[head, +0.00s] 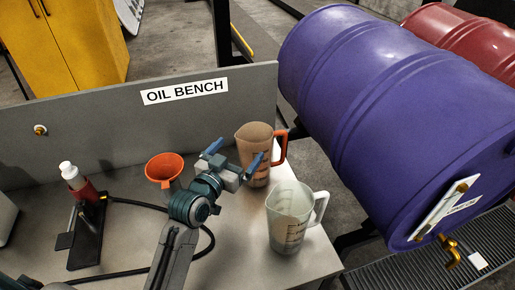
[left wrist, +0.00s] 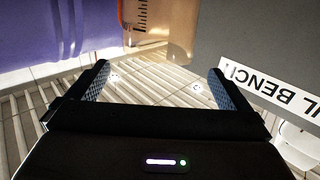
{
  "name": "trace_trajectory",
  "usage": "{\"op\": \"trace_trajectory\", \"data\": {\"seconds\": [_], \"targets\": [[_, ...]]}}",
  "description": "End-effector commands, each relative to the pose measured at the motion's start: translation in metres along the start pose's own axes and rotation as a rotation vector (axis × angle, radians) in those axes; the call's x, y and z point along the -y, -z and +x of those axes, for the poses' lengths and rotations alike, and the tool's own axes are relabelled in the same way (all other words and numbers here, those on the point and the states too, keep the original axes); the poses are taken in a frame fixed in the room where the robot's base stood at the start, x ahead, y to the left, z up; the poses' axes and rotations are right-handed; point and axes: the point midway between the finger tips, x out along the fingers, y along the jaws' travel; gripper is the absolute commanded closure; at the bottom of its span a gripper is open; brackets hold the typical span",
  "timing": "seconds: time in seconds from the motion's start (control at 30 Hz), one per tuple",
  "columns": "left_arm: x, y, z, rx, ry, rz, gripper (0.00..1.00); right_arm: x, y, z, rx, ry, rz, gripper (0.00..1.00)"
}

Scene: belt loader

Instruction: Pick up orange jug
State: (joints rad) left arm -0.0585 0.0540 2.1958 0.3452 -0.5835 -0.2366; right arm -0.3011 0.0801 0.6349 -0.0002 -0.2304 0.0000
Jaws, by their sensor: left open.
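The orange jug (head: 258,140) is a measuring jug with an orange handle and an orange-brown tint. It stands upright on the bench near the back right corner. It also shows in the left wrist view (left wrist: 168,22) at the top, cut off by the frame edge, with its handle side at the left. My left gripper (head: 236,153) is open, its blue fingertips spread just in front of the jug. In the left wrist view the gap between the fingers (left wrist: 160,75) is empty, and the jug is beyond the tips.
A clear jug with a white handle (head: 290,222) stands close in front of the orange one. An orange funnel (head: 165,168) and a red bottle with a white cap (head: 78,180) are to the left. A purple drum (head: 390,110) lies at the right. The bench back panel (head: 100,125) rises behind.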

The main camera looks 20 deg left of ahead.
Motion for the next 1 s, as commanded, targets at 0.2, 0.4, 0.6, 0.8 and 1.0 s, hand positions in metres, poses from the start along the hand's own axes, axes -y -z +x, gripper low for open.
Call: {"op": "trace_trajectory", "data": {"seconds": [0.2,0.4,0.6,0.8,1.0], "targets": [[0.000,-0.003,0.016,-0.001,0.000,-0.001,0.00,0.000,-0.003,0.000,0.004,0.000,0.000,0.65],[0.000,-0.004,0.047,0.000,0.000,-0.002,0.00,-0.001,-0.003,-0.007,0.003,0.000,0.000,0.65],[-0.001,-0.005,0.061,0.001,0.000,-0.001,0.00,-0.001,-0.003,-0.011,0.003,0.000,0.000,0.65],[-0.005,-0.009,0.087,0.001,0.000,-0.002,0.00,-0.001,-0.003,-0.024,0.004,0.001,0.000,0.65],[-0.005,-0.011,0.107,0.000,0.001,-0.001,0.00,-0.002,-0.003,-0.028,0.004,0.001,0.000,0.65]]}}
